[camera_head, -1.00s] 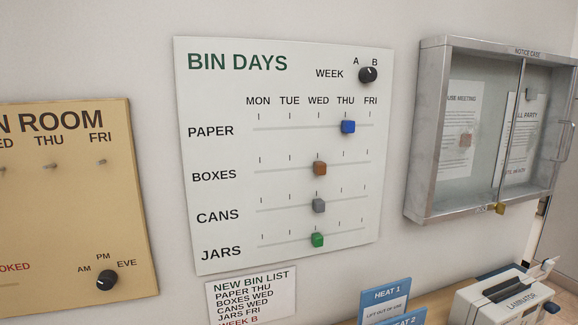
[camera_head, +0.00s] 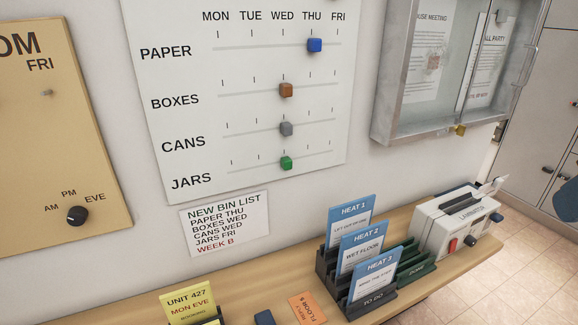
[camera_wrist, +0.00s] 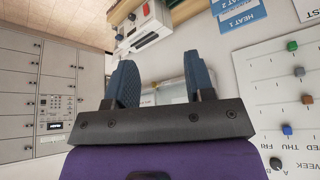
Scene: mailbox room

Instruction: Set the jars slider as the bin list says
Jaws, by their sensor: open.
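The jars slider is a green block (camera_head: 286,163) on the lowest track of the white bin days board (camera_head: 166,122). It stands in the WED column, left of the THU and FRI marks. The bin list (camera_head: 225,222) below the board reads PAPER THU, BOXES WED, CANS WED, JARS FRI, WEEK B. My gripper (camera_wrist: 162,82) is open and empty, apart from the board. The head view does not show it.
Above the jars track are the grey cans slider (camera_head: 286,129) and brown boxes slider (camera_head: 286,90) at WED, and the blue paper slider (camera_head: 314,45) at THU. The glass notice case (camera_head: 455,70) juts out at right. A shelf below holds card racks (camera_head: 372,303) and a laminator (camera_head: 455,225).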

